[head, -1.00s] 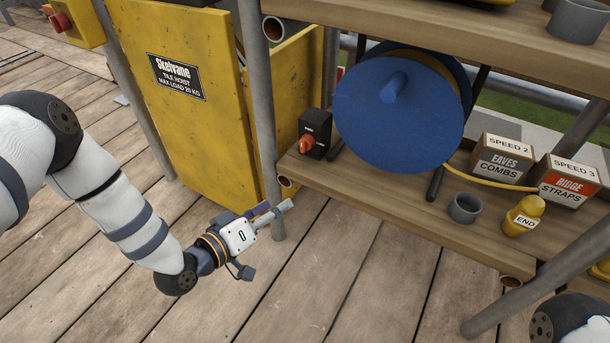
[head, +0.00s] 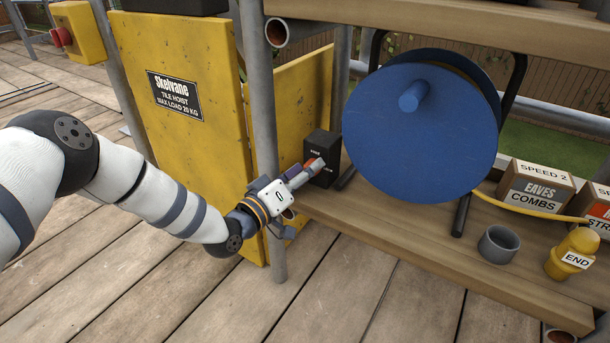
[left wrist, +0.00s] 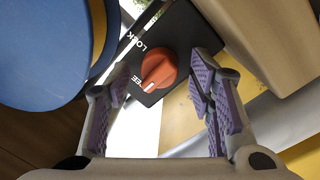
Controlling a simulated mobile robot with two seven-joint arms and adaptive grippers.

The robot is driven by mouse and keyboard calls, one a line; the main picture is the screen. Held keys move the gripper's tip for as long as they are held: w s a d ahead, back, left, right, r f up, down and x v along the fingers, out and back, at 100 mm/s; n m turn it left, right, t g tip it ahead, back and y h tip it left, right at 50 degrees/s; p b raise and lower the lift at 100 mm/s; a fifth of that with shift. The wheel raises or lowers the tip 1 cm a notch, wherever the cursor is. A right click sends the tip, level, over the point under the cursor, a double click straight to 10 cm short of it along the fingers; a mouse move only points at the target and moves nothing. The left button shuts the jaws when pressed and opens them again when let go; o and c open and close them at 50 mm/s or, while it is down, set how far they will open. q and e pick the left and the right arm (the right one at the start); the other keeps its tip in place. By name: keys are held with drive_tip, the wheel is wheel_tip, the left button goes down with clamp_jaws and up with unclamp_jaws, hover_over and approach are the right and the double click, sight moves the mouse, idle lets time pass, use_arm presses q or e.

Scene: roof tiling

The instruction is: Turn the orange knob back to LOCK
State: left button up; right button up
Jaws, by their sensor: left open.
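The orange knob (left wrist: 158,70) sits on a black box (head: 322,150) on the lower shelf. In the left wrist view the knob's white mark points toward a label ending in "EE", away from the word LOCK. My left gripper (head: 314,167) is at the front of the box and mostly covers the knob in the head view. In the left wrist view its purple-padded fingers (left wrist: 160,92) are open, one on each side of the knob, with gaps showing. I cannot tell whether the fingertips reach past the knob's face. My right gripper is not in view.
A blue cable reel (head: 420,130) stands close right of the box. A grey scaffold pole (head: 262,140) and yellow hoist panels (head: 185,110) are on its left. A grey cup (head: 498,244), a yellow END piece (head: 572,254) and labelled boxes (head: 535,190) sit further right.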

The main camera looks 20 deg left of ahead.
use_arm(q)
drive_tip(key=c, duration=1.2)
drive_tip(key=shift+o, duration=0.2)
drive_tip(key=shift+s+r, duration=0.1)
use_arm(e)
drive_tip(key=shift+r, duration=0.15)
use_arm(q)
drive_tip(key=m+p, duration=0.2)
drive_tip(key=m, duration=0.2)
drive_tip(key=shift+r+p, duration=0.2)
drive_tip(key=shift+p, duration=0.15)
drive_tip(key=m+p, duration=0.1)
drive_tip(key=m, duration=0.1)
drive_tip(key=m+p, duration=0.1)
drive_tip(key=m, duration=0.2)
drive_tip(key=shift+d+g+y+p, duration=0.15)
drive_tip(key=shift+g+y+p, duration=0.15)
drive_tip(key=shift+y+p, duration=0.1)
drive_tip(key=m+p, duration=0.1)
drive_tip(key=m, duration=0.3)
drive_tip(key=shift+d+y+p, duration=0.1)
drive_tip(key=shift+y+p, duration=0.2)
drive_tip(key=shift+f+m+y+p, duration=0.15)
drive_tip(key=shift+m+y+p, duration=0.25)
drive_tip(key=shift+m, duration=1.5)
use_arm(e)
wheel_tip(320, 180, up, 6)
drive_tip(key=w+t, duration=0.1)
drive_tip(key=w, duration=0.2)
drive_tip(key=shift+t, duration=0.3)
